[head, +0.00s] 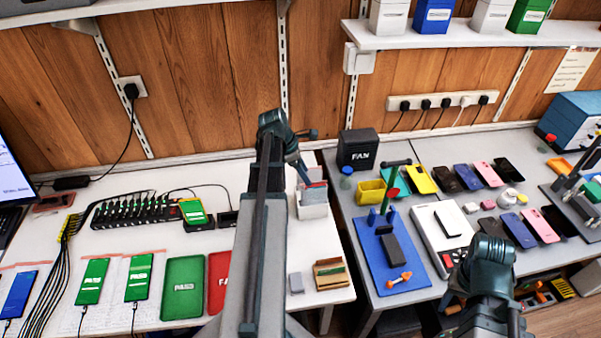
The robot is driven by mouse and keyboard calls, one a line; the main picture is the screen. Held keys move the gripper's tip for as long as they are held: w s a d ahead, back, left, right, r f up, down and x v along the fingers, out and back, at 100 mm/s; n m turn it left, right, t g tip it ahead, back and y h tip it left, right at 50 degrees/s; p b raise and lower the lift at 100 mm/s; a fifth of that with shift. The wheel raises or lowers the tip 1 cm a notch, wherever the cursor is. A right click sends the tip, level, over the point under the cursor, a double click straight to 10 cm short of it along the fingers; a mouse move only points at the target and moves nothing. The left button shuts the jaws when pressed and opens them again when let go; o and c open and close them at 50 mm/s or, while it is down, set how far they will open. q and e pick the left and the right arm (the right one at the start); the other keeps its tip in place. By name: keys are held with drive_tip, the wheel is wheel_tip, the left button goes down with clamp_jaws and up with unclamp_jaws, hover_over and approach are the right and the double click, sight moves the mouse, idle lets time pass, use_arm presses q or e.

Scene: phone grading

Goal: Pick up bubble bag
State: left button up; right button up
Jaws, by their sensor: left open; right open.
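A white holder (313,211) stands at the right end of the white bench, with pale, translucent sleeves (320,196) upright in it. These look like the bubble bags, but the detail is too small to be sure. My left gripper (311,182) is at the top of this holder, its fingers small and partly hidden. It is open, and I cannot tell whether it touches a sleeve. My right gripper (455,298) is low at the right, in front of the grey bench, mostly hidden by its own arm. It is open, and I see nothing held.
Green phones (91,281), a green PASS tray (183,287) and a red tray (218,280) lie on the left bench. A black FAN box (358,150) stands behind.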

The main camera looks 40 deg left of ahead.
sight(314, 188)
use_arm(q)
drive_tip(key=b+x, duration=0.7)
drive_tip(key=x, duration=0.2)
drive_tip(key=shift+w, duration=0.1)
clamp_jaws()
drive_tip(key=shift+r, duration=0.2)
idle(0.3)
drive_tip(key=shift+f, duration=0.15)
idle(0.5)
unclamp_jaws()
